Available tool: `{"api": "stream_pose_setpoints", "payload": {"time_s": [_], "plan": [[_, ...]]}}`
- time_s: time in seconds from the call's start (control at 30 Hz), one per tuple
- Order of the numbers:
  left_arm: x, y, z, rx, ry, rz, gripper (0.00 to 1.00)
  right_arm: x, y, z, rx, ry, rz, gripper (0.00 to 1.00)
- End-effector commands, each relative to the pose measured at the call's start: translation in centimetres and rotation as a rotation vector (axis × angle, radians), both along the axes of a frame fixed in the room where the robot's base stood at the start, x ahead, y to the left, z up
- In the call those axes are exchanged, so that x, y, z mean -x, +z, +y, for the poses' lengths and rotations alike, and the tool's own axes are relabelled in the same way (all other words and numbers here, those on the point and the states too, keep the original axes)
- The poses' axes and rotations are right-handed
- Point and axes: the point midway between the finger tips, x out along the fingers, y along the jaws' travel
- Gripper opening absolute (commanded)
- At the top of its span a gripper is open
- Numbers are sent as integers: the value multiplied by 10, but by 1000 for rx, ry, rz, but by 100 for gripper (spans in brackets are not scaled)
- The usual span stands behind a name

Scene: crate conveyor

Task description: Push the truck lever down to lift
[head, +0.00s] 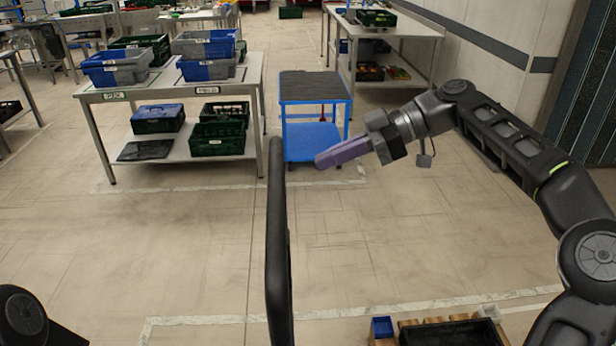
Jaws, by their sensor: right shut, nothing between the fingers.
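A tall black bar (279,250) stands upright in the middle foreground and runs out of the bottom edge. It looks like the truck's handle seen nearly edge-on; I cannot make out a separate lever on it. My right gripper (322,160) has purple fingers closed together with nothing between them. It points left, just right of the bar's top in the picture. I see no contact with the bar, and their depth apart is hard to tell. My left gripper is not in view.
A wooden pallet (437,322) with a dark crate and a small blue box (382,327) lies at the bottom right. A blue cart (315,91) and a table (168,90) with several crates stand beyond. Another table (394,29) stands at the back right. The middle floor is clear.

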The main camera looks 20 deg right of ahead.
Motion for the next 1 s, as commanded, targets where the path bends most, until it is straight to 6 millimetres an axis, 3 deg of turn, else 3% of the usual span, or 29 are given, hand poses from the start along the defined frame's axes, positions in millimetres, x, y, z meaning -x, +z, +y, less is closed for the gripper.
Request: {"api": "stream_pose_setpoints", "payload": {"time_s": [0.27,0.33,0.63,0.8,1.0], "plan": [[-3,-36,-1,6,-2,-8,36,-4,-18,22,2,2,-3,0],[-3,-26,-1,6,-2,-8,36,-6,-16,34,0,5,2,0],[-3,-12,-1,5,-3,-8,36,-17,-41,90,-1,5,2,0],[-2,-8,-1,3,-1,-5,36,-16,-67,81,-3,1,3,0],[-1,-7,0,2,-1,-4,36,-16,-80,79,-1,0,0,0]]}}
